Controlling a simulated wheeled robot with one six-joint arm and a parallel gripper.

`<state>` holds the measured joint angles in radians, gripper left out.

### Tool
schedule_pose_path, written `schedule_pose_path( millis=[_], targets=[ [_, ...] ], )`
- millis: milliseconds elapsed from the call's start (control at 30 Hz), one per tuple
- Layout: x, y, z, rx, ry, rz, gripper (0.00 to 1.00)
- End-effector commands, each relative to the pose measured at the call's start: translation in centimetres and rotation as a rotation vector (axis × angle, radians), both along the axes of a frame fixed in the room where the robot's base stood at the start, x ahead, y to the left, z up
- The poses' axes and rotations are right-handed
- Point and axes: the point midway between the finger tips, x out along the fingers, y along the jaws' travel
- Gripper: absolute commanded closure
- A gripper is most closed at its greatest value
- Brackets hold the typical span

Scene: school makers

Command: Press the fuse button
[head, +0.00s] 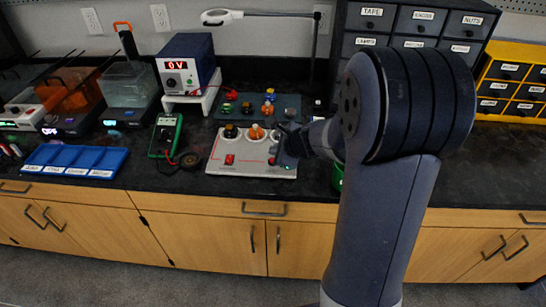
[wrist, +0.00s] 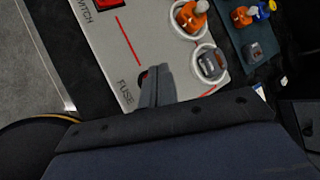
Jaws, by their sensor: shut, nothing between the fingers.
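The light grey panel (head: 250,169) lies on the black bench and also fills the upper middle of the wrist view (wrist: 142,30). Its FUSE label (wrist: 125,92) shows in the wrist view. Next to the label, a small dark round part with a bit of red (wrist: 143,77), which looks like the fuse button, is mostly hidden by my fingers. My gripper (wrist: 155,73) is shut and empty, its fingertips over that spot. I cannot tell whether they touch it. In the head view my gripper (head: 282,155) is at the panel's right end.
A red switch (head: 229,159) is at the panel's left. Orange (wrist: 190,17) and grey (wrist: 210,65) ringed parts stand close to my fingers. A green multimeter (head: 165,136), a blue tray (head: 75,160) and a power supply (head: 187,65) are to the left. Drawer cabinets (head: 415,25) stand behind right.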

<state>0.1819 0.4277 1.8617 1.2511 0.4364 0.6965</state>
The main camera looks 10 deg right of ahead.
Motion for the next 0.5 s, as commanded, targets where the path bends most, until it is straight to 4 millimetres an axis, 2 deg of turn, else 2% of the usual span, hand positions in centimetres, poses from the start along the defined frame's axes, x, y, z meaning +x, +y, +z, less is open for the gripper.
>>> schedule_pose_path(
  millis=[167,500],
  targets=[
    [0.0,0.0,0.3,0.0,0.0,0.0,1.0],
    [0.0,0.0,3.7,-0.001,0.0,0.001,1.0]
  ],
)
